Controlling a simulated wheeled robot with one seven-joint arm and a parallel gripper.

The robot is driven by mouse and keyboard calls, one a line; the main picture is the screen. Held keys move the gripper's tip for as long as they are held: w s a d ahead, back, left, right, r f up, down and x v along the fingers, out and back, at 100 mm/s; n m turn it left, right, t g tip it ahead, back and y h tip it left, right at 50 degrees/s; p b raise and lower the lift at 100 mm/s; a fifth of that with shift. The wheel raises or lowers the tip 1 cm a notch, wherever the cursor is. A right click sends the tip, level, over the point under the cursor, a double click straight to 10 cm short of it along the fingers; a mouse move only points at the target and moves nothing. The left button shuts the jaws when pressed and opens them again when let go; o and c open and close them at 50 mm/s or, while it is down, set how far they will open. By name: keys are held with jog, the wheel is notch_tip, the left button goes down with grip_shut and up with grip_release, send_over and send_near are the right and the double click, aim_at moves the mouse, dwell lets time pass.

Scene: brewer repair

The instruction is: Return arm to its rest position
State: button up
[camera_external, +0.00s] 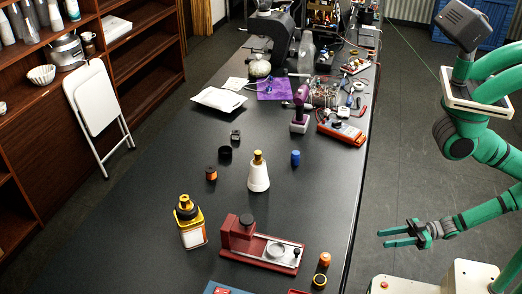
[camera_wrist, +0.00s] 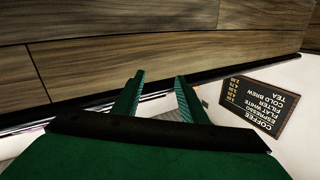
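My green arm stands at the right of the external view, beside the long black table (camera_external: 130,215). My gripper (camera_external: 382,238) points left, past the table's right edge and over the floor, with nothing between its fingers. The two fingers are apart. In the wrist view my gripper (camera_wrist: 158,80) also shows two green fingers spread with an empty gap. No object touches it.
On the table stand a white bottle (camera_external: 258,178), a yellow bottle (camera_external: 190,225), a red device (camera_external: 262,246), a purple-handled tool (camera_external: 300,110) and an orange meter (camera_external: 341,128). A menu sign (camera_wrist: 258,103) shows in the wrist view. Floor (camera_external: 405,165) right of the table is clear.

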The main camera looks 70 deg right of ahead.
jog(key=w+d+r+m+h, duration=0.2)
jog(key=w+d+r+h, duration=0.3)
jog(key=d, duration=0.4)
jog(key=shift+w+m+g+h, duration=0.4)
jog(key=shift+w+h, duration=0.1)
jog(key=shift+h, duration=0.8)
